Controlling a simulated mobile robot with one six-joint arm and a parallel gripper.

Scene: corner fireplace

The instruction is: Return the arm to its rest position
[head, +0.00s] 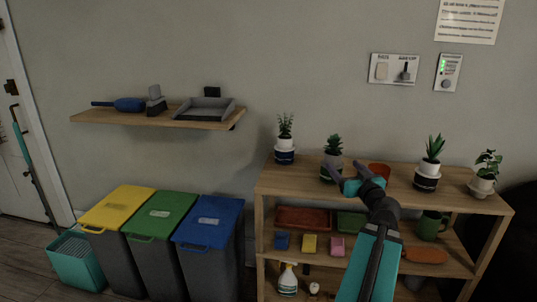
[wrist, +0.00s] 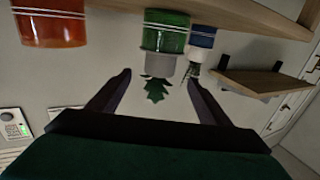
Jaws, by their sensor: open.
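My gripper (head: 345,166) is open, above the front of the wooden shelf unit (head: 262,184) at the right of the head view. In the wrist view, which is upside down, its two fingers (wrist: 160,76) are spread with nothing gripped between them. A small plant in a green pot (wrist: 165,32) shows beyond the gap between the fingers. In the head view this plant (head: 334,143) stands behind the gripper, its pot partly hidden. An orange pot (head: 379,170) stands just right of it, partly covered by my arm; the wrist view shows it too (wrist: 50,25).
Potted plants stand on the unit's top at left (head: 285,145) and right (head: 428,170). A wall shelf (head: 190,122) holds a dustpan (head: 206,108). Lidded bins, yellow (head: 117,208), green (head: 160,213) and blue (head: 208,222), stand on the floor at left. Open air lies above the unit.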

